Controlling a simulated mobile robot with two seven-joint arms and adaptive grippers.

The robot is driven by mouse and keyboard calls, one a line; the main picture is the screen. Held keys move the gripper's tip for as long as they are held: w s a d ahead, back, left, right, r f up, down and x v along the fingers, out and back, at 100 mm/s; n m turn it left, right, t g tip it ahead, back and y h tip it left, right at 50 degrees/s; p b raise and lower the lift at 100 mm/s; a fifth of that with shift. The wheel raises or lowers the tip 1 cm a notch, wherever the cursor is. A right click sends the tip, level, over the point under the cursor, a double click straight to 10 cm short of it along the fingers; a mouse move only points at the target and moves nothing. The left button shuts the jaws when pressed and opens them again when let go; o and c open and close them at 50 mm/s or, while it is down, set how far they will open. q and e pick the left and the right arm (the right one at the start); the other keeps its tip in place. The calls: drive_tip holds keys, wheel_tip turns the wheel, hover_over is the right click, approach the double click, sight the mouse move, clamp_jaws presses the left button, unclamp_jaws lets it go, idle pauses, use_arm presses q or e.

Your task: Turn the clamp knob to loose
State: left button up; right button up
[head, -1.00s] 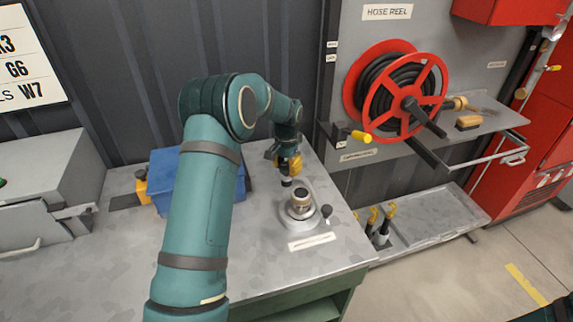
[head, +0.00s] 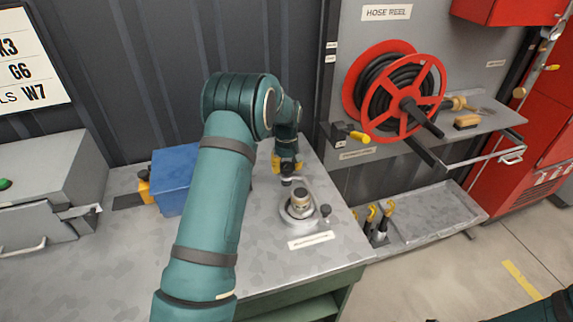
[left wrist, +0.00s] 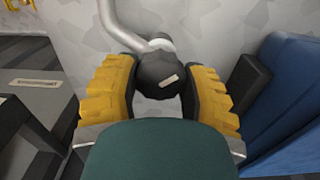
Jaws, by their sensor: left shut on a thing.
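The clamp fixture (head: 298,217) stands on the bench in the head view, a round grey base with a brass and silver round part (head: 299,201) on top. A black knob (left wrist: 160,78) with a pale mark sits at the end of a bent silver bar (left wrist: 122,30) in the left wrist view. My left gripper (head: 287,173) is over the back of the fixture, its yellow fingers shut on this black knob. Another small black knob (head: 325,210) is at the fixture's right side, clear of the gripper. My right gripper is not in view.
A blue box (head: 172,180) stands left of the fixture, partly behind my left arm. A grey cabinet (head: 45,180) is at the far left. A red hose reel (head: 405,98) hangs at the right.

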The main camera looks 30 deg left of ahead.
sight(286, 165)
use_arm(q)
drive_tip(key=n+p, duration=0.1)
drive_tip(key=n, duration=0.3)
drive_tip(key=shift+n, duration=0.3)
drive_tip(key=n+p, duration=0.1)
drive_tip(key=n, duration=0.4)
drive_tip(key=shift+p, duration=0.3)
drive_tip(key=shift+n, duration=0.3)
drive_tip(key=o, duration=1.2)
drive_tip(key=shift+r, duration=0.1)
wheel_tip(286, 165, up, 12)
drive_tip(key=shift+f, duration=0.1)
